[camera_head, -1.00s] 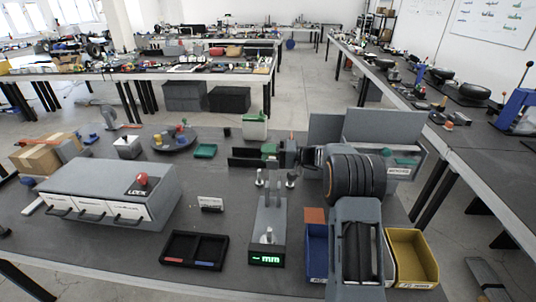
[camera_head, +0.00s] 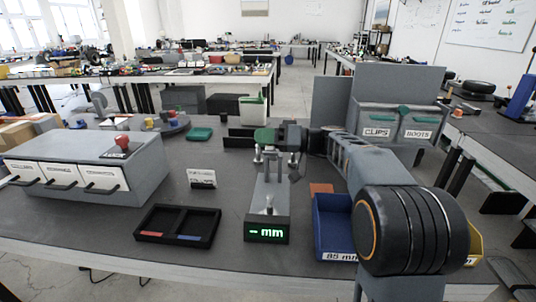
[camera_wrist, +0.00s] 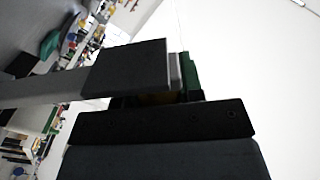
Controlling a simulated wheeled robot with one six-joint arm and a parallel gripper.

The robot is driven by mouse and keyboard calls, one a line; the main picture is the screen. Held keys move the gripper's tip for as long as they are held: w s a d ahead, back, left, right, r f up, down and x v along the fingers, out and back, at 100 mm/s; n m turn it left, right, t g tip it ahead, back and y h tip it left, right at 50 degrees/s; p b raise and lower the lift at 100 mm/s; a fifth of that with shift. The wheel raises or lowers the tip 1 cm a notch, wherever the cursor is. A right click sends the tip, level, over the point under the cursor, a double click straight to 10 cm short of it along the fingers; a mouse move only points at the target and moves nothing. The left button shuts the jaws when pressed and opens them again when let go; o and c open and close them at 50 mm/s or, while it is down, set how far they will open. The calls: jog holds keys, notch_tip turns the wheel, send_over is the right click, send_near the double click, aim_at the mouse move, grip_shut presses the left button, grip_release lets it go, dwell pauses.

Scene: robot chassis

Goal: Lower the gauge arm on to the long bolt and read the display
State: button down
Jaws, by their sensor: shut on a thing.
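The gauge stands on the table with a grey base (camera_head: 270,190). Its lit display (camera_head: 267,230) shows a dash and "mm", no number. My gripper (camera_head: 276,138) is above the gauge's far end, shut on a green piece (camera_head: 263,135) that looks like the gauge arm's handle. The green piece also shows in the wrist view (camera_wrist: 189,70) beside the dark jaw. My gripper hides much of the gauge arm, and I cannot see it touching the bolt.
A black two-part tray (camera_head: 178,238) is left of the gauge, with a small label stand (camera_head: 202,178) behind it. A grey drawer unit (camera_head: 90,160) stands at the left. A blue bin (camera_head: 333,230) is close on the right, beside my arm.

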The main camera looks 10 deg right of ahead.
jog(key=s+a+f+n+b, duration=0.1)
jog(key=s+f+n+b, duration=0.2)
jog(key=b, duration=0.7)
jog(key=shift+s+f+n, duration=0.3)
jog(key=shift+s+f, duration=0.2)
jog(key=shift+f, duration=0.35)
jog(key=shift+b, duration=0.35)
jog(key=shift+r, duration=0.1)
jog(key=c, duration=0.8)
grip_release()
jog(key=p+v, duration=0.2)
jog(key=v, duration=1.2)
jog(key=shift+p, duration=0.3)
jog(key=shift+a, duration=0.1)
jog(key=shift+c, duration=0.4)
